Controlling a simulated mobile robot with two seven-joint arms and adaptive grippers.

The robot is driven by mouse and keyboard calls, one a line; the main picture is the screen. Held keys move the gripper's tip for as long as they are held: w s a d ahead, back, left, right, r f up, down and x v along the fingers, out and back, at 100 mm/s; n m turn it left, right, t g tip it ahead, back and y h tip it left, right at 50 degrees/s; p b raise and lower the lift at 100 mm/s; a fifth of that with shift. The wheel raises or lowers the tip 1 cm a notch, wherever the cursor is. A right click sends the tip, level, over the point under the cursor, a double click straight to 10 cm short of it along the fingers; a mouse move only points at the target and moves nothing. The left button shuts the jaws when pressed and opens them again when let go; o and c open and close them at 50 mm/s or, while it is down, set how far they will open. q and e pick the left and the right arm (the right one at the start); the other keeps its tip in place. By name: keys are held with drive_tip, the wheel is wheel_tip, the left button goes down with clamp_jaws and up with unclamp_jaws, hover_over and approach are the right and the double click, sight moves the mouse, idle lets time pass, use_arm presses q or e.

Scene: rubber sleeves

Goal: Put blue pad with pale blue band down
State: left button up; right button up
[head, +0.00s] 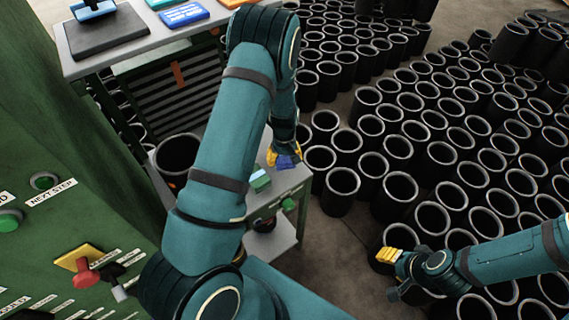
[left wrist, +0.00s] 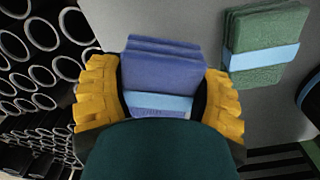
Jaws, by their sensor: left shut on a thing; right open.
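The blue pad with a pale blue band (left wrist: 162,65) is between the yellow fingers of my left gripper (left wrist: 160,100) in the left wrist view. The gripper is shut on it. In the head view the blue pad (head: 289,161) shows below my left gripper (head: 280,157), over the right part of a small grey table (head: 292,180). I cannot tell whether the pad touches the table top. My right gripper (head: 388,256) is open and empty at the lower right, over the black sleeves.
A green pad with a pale blue band (left wrist: 262,50) lies on the grey table beside the held pad. A black sleeve (head: 178,155) stands on the table's left part. Many black sleeves (head: 400,190) crowd the floor to the right. A green control panel (head: 60,220) is at left.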

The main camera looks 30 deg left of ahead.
use_arm(q)
wheel_tip(320, 180, down, 3)
drive_tip(key=shift+f, duration=0.15)
drive_tip(key=shift+f, duration=0.1)
drive_tip(key=o, duration=1.3)
